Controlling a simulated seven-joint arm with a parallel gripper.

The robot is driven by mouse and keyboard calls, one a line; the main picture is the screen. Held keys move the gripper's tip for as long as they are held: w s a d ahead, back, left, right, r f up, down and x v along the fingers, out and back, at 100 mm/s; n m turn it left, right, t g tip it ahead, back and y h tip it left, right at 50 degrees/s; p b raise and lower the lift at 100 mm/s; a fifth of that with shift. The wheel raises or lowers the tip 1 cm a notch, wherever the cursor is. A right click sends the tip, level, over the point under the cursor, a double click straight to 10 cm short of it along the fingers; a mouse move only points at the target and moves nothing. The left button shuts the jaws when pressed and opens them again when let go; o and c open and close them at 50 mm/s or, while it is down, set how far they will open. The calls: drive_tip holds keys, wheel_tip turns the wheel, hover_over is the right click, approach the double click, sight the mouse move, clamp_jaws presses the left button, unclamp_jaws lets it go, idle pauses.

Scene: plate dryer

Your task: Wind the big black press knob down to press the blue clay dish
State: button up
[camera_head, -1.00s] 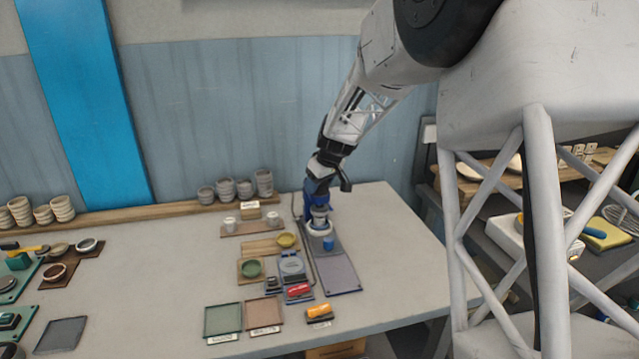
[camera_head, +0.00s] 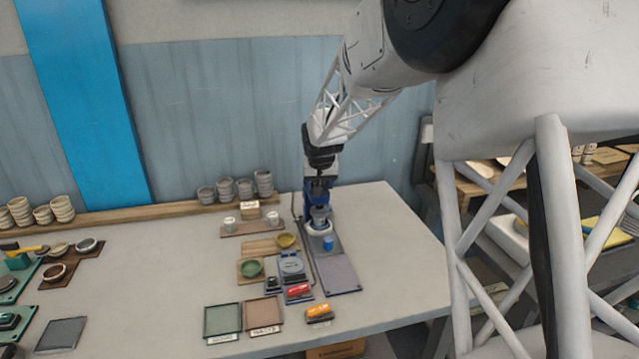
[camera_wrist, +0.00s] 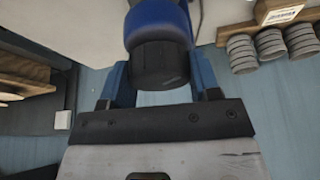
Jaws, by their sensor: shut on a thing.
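The press (camera_head: 320,222) stands at the right of the bench, with a blue frame and a pale ring at its foot. Its big black press knob (camera_wrist: 160,65) fills the middle of the wrist view, under a blue collar. My gripper (camera_wrist: 160,80) has a blue finger on either side of the knob and is shut on it. In the head view my gripper (camera_head: 319,185) is over the top of the press, pointing down. I cannot make out the blue clay dish; the press and arm hide the spot below the knob. A small blue piece (camera_head: 328,243) sits at the front of the press.
A grey board (camera_head: 338,275) extends in front of the press. To its left are a green bowl (camera_head: 251,268), a yellow bowl (camera_head: 286,240), a scale (camera_head: 292,266), and red (camera_head: 298,290) and orange (camera_head: 319,311) items. Stacked cups (camera_head: 236,188) line the back shelf.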

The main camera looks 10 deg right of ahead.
drive_tip(key=m+h, duration=0.1)
drive_tip(key=m, duration=0.4)
drive_tip(key=shift+g+h, duration=0.4)
drive_tip(key=shift+m+g+h, duration=0.5)
drive_tip(key=shift+m+h, duration=0.2)
drive_tip(key=shift+m, duration=1.4)
drive_tip(key=o, duration=0.9)
drive_tip(key=shift+v, duration=3.9)
